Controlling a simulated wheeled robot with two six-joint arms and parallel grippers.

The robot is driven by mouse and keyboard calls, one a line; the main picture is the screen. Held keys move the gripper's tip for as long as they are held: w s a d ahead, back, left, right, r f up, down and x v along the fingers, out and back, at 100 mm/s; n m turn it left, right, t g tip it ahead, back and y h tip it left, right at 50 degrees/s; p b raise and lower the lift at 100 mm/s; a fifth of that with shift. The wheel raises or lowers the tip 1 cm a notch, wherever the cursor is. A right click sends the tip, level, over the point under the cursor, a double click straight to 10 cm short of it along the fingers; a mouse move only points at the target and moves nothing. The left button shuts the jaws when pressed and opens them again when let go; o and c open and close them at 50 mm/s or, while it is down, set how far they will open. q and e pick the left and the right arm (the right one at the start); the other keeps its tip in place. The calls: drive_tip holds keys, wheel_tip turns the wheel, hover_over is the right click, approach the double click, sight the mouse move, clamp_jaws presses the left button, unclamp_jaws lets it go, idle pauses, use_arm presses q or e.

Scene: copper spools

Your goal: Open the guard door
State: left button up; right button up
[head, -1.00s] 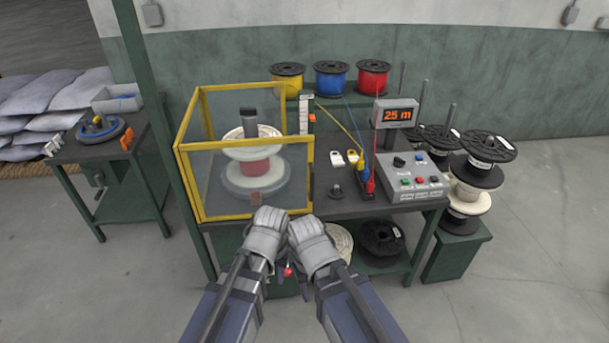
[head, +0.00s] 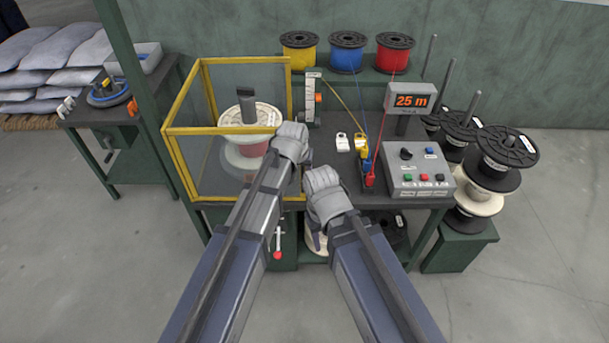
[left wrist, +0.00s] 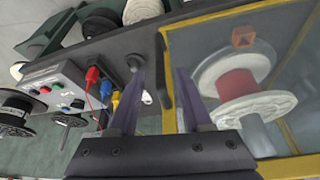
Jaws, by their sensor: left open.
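The guard is a clear box with a yellow frame (head: 228,131), standing on the left of the bench. Its clear panels surround a white-flanged spool (head: 249,110) with a red winding. The guard looks closed. In the left wrist view the yellow frame (left wrist: 215,15) is at the right, with a small orange-brown block (left wrist: 243,37) on the clear panel. My left gripper (head: 292,145) is at the guard's right front, its fingers hidden in the head view. In the left wrist view its fingers (left wrist: 160,85) are apart and empty. My right gripper (head: 322,190) is low before the bench, its jaws unclear.
A dark knob (left wrist: 135,62) is close to my left fingers. Stacked spools (head: 495,160) stand at the right.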

sight(302, 175)
use_arm(q)
drive_tip(key=shift+b+x, duration=3.5)
drive_tip(key=shift+x, duration=0.4)
drive_tip(key=shift+c, duration=0.4)
clamp_jaws()
